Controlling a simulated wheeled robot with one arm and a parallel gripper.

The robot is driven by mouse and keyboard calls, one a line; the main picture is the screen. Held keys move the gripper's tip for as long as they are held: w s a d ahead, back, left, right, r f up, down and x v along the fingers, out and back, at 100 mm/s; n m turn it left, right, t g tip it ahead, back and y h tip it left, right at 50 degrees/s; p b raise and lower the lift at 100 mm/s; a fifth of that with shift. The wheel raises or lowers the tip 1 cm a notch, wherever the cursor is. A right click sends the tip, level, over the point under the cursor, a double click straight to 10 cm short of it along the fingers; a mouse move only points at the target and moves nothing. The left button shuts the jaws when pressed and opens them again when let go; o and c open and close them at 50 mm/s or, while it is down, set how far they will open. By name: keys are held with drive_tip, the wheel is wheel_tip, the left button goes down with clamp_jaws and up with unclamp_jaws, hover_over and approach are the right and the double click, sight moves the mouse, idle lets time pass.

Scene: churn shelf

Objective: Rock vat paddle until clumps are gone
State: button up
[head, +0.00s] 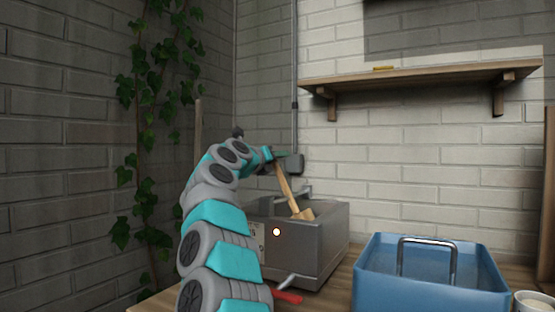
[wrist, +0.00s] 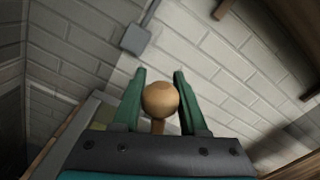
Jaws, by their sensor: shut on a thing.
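The vat (head: 325,242) is a grey metal box on the wooden table. The wooden paddle (head: 285,185) leans in it, its handle tilted up to the left and its wider end at the vat's opening. My gripper (head: 278,157) is shut on the top of the paddle, above the vat. In the wrist view, the paddle's round wooden knob (wrist: 160,98) sits between the green fingers of my gripper (wrist: 160,76). The inside of the vat is hidden by its walls, so I cannot see any clumps.
A blue tub (head: 375,285) with a metal handle (head: 428,242) stands right of the vat. A red-handled lever (head: 288,296) sticks out at the vat's front. A wooden shelf (head: 425,80) hangs above. A small cup (head: 535,300) is at far right. Ivy (head: 150,85) climbs the left wall.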

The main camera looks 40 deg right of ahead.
clamp_jaws()
idle(0.8)
